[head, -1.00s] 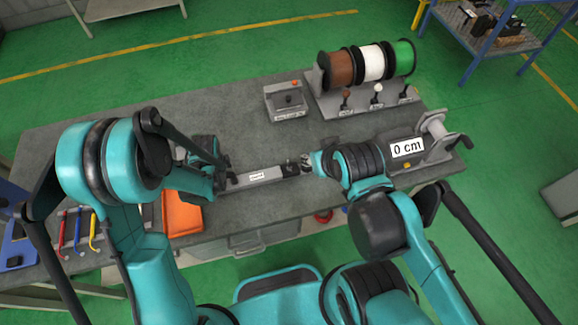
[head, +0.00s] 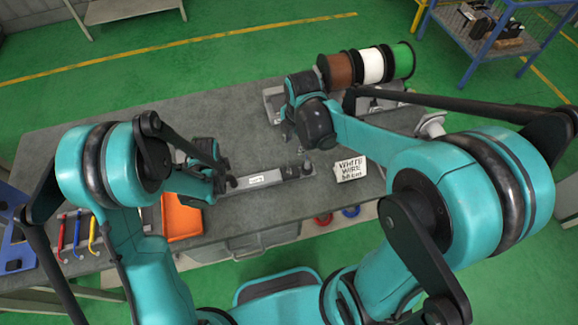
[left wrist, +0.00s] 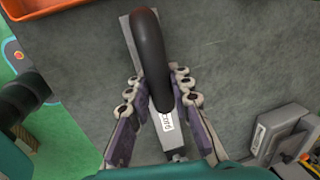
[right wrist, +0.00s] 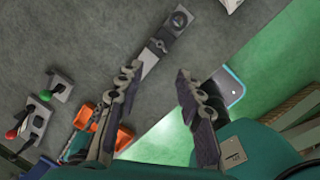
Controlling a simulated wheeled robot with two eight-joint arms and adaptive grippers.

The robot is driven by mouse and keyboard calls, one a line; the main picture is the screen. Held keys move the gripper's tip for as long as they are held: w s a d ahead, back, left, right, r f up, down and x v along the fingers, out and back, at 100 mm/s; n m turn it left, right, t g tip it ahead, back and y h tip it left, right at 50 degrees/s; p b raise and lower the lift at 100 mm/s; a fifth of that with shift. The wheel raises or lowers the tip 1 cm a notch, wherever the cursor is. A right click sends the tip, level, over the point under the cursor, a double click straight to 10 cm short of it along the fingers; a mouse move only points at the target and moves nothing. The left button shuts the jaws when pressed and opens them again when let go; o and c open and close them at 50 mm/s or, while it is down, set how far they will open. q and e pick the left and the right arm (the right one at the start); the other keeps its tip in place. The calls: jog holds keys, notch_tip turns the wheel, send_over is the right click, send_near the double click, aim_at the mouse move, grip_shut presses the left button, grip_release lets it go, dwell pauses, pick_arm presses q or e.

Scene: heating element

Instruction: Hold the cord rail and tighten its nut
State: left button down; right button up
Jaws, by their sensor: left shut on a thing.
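The cord rail (head: 262,179) is a long grey bar with a white label, lying on the bench. My left gripper (head: 228,182) is at its left part. In the left wrist view, the gripper's fingers (left wrist: 157,93) are on both sides of the rail's black curved handle (left wrist: 152,55). My right gripper (head: 308,147) is above the bench near the rail's right end. In the right wrist view its fingers (right wrist: 157,73) are apart and empty, with the rail (right wrist: 158,50) beyond them. A dark round part, possibly the nut (right wrist: 180,19), shows at the rail's end.
A sign reading "WHITE WIRE 50 cm" (head: 350,170) stands right of the rail. Brown, white and green wire spools (head: 371,64) stand at the back right. An orange tray (head: 182,217) and coloured-handled tools (head: 78,234) are at the left. My right arm hides part of the bench.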

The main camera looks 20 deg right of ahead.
aim_at(289, 170)
jog(key=w+f+n, duration=0.1)
jog(key=f+n, duration=0.1)
jog(key=f, duration=0.4)
jog(key=w+f+n+g, duration=0.1)
jog(key=f+n, duration=0.2)
jog(key=f, duration=0.3)
jog(key=w+a+f+n, duration=0.1)
jog(key=f+n, duration=0.2)
jog(key=f, duration=0.3)
jog(key=shift+f+g, duration=0.35)
jog(key=shift+g, duration=0.05)
grip_shut()
